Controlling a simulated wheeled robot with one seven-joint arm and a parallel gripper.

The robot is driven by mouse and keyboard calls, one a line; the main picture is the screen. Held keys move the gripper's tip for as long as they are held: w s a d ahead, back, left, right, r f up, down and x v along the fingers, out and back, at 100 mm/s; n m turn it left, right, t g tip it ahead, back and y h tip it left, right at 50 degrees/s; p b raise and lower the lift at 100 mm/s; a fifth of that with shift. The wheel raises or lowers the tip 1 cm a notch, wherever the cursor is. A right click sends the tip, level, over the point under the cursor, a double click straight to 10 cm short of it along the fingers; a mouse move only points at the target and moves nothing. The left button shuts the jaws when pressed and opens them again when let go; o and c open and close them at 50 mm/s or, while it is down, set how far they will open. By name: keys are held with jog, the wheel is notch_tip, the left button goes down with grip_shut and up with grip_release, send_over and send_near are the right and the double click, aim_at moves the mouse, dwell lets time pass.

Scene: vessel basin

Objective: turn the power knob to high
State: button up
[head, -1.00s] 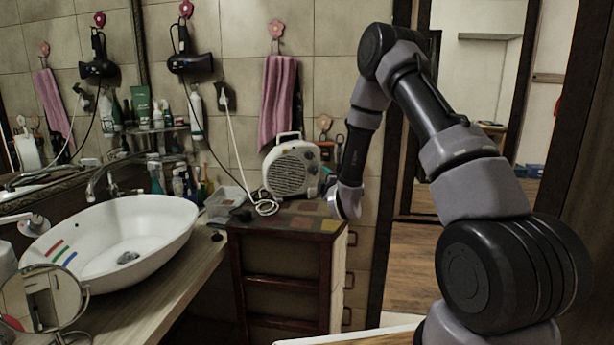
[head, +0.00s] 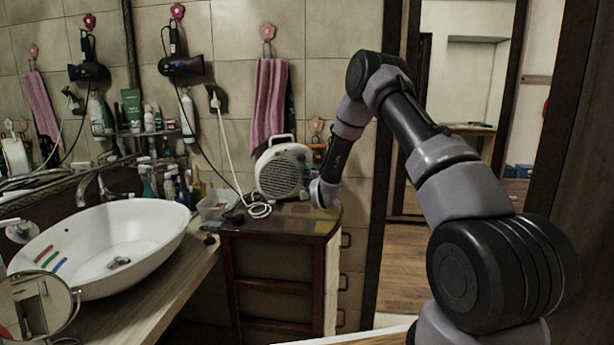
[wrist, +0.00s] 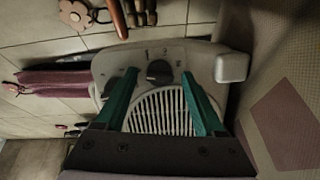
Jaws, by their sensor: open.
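The white fan heater (head: 281,174) stands upright on the small cabinet, its round grille facing the room. In the wrist view its panel (wrist: 176,55) shows a dark round knob (wrist: 158,70) with small marks around it. A second dark knob is partly hidden behind the left finger; I cannot read which one is for power. My gripper (wrist: 160,75) is open, its green fingers pointing at the panel, one on each side of the marked knob. I cannot tell if they touch anything. In the head view the fingers are hidden beside the heater's right side.
The cabinet top (head: 290,222) has free room in front of the heater. A white cable (head: 259,210) and a clear tray (head: 217,203) lie left of it. The sink (head: 110,240) is further left. A pink towel (head: 268,105) hangs behind; the tiled wall is close.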

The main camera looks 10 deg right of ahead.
grip_shut()
jog(key=m, duration=0.6)
jog(key=shift+r+g+y, duration=0.2)
jog(key=shift+g+y, duration=0.1)
jog(key=shift+g, duration=0.1)
jog(key=shift+w+d+f+m+g+y, duration=0.15)
jog(key=shift+m+y, duration=0.5)
jog(key=shift+m, duration=2.85)
jog(key=shift+s+d+r+m+g+y, duration=0.15)
jog(key=shift+m+y, duration=0.45)
jog(key=shift+m, duration=2.9)
jog(key=shift+w+d+f+m+y, duration=0.2)
jog(key=shift+m+y, duration=0.45)
jog(key=shift+m, duration=2.85)
jog(key=shift+s+r, duration=0.1)
